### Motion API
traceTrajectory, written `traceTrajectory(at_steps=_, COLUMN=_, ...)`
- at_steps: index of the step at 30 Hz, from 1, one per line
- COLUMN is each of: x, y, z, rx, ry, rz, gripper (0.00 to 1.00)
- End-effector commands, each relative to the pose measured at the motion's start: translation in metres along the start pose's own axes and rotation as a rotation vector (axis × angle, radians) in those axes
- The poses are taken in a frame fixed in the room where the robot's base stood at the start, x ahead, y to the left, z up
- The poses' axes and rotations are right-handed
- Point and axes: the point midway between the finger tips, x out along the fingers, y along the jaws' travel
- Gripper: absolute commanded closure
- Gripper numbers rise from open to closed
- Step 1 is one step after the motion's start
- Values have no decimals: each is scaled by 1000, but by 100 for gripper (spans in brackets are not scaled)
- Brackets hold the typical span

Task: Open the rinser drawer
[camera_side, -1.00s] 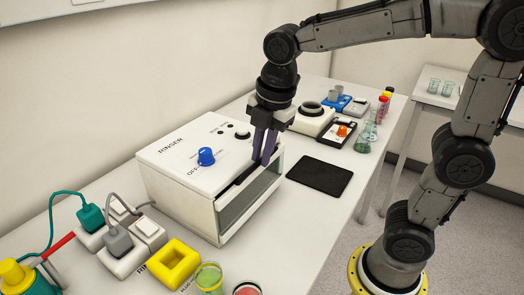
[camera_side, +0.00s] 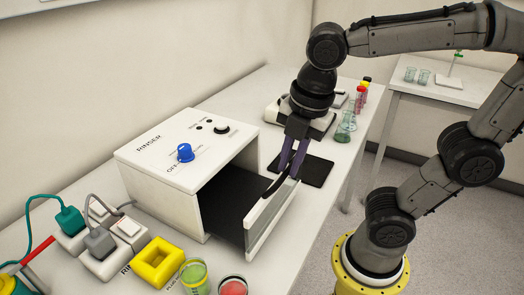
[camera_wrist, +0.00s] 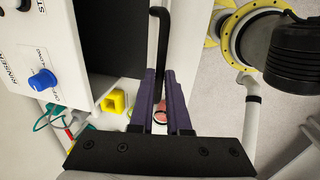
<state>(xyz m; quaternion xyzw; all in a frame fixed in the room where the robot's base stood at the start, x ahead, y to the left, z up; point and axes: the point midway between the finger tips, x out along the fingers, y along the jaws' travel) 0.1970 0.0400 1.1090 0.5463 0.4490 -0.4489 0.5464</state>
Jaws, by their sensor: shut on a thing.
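The white rinser box (camera_side: 170,168) stands on the bench, with a blue knob (camera_side: 185,153) and a black knob on its top. Its drawer stands pulled out to the right, with a dark interior (camera_side: 230,200) showing behind the white drawer front (camera_side: 262,228). My gripper (camera_side: 286,180) points down with purple fingers shut on the black drawer handle (camera_side: 271,189) at the top of the front. In the wrist view, the handle (camera_wrist: 158,35) runs up from between my fingers (camera_wrist: 160,85).
A black mat (camera_side: 315,171) lies behind the gripper. A yellow square block (camera_side: 157,262), white socket blocks (camera_side: 118,238) with plugs, and green (camera_side: 194,275) and red (camera_side: 232,285) cups are at the front. Beakers and bottles (camera_side: 346,128) stand at the back.

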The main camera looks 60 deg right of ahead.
Motion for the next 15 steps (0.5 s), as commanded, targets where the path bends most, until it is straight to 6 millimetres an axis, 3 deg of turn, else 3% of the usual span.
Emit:
traceTrajectory(at_steps=6, x=-9, y=-34, z=-1, rx=-4, ry=3, rz=8, gripper=100)
traceTrajectory(at_steps=15, x=-11, y=-48, z=0, rx=1, ry=2, rz=6, gripper=100)
